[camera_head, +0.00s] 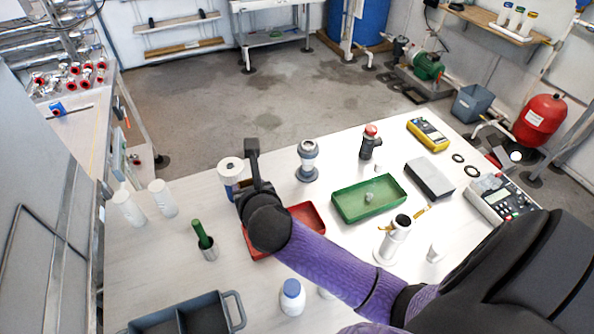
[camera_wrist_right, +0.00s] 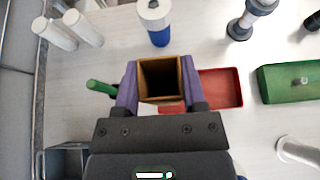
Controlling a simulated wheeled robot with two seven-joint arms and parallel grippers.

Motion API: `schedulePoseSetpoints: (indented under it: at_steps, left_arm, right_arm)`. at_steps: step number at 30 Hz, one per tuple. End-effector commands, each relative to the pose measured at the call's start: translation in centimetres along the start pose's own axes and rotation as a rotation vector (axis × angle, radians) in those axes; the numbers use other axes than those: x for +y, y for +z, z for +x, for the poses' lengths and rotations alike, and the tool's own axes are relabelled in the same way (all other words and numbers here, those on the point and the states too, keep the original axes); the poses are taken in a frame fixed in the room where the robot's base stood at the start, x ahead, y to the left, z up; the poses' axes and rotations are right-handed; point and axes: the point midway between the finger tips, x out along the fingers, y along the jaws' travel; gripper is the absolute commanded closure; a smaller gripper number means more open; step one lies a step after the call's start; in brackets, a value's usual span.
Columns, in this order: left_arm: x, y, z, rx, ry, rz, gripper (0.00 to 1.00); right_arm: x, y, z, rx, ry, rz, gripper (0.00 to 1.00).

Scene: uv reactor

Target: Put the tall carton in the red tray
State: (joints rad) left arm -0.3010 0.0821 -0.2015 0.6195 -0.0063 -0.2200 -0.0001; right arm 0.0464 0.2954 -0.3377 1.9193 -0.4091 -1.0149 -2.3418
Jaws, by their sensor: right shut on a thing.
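My right gripper (camera_head: 256,168) is above the table, beside the left end of the red tray (camera_head: 310,216). In the right wrist view, its two purple fingers (camera_wrist_right: 160,88) are shut on opposite sides of the brown carton (camera_wrist_right: 160,72). The carton's open top faces the wrist camera. The red tray shows just right of the gripper in the wrist view (camera_wrist_right: 224,84), partly covered by my arm in the head view. My left gripper is not in view.
A green tray (camera_head: 350,208) stands right of the red tray. A blue-and-white cylinder (camera_head: 230,170) is close behind the gripper. A green-handled tool in a cup (camera_head: 203,240) stands to the left. A white bottle (camera_head: 292,297) and a grey bin (camera_head: 232,310) are nearer the front.

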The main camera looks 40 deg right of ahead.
Motion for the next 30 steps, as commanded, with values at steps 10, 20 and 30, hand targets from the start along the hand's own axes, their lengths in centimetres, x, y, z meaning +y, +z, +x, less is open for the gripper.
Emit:
schedulePoseSetpoints:
  at_steps: [10,20,30]
  left_arm:
    - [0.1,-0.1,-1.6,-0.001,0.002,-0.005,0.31]
    - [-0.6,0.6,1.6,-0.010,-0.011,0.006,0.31]
    - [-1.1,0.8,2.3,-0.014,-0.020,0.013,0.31]
  right_arm:
    - [-3.6,-2.4,3.2,0.002,0.020,-0.009,1.00]
    - [-3.6,-7.9,6.2,0.001,0.020,-0.010,1.00]
    - [-3.5,-9.3,7.0,-0.002,0.021,-0.012,1.00]
